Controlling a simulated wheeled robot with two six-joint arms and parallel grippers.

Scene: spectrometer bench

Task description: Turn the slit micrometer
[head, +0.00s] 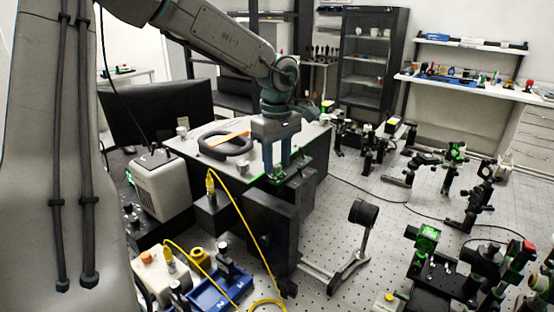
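The spectrometer is a large black box with a grey top plate (200,155), in the middle of the head view. My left gripper (277,172) points down at the front right edge of this plate. Its two blue-grey fingers are apart with a visible gap. The fingertips are close to a small dark and green fitting (294,176) at that edge. I cannot tell whether they touch it. I cannot make out the slit micrometer clearly; it may be partly hidden by the fingers. A small silver knob (243,169) stands left of the fingers. My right gripper is out of view.
A black ring-shaped object (225,144) lies on the plate. A black lens on a post (363,212) stands to the right. More optics crowd the perforated bench further right.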

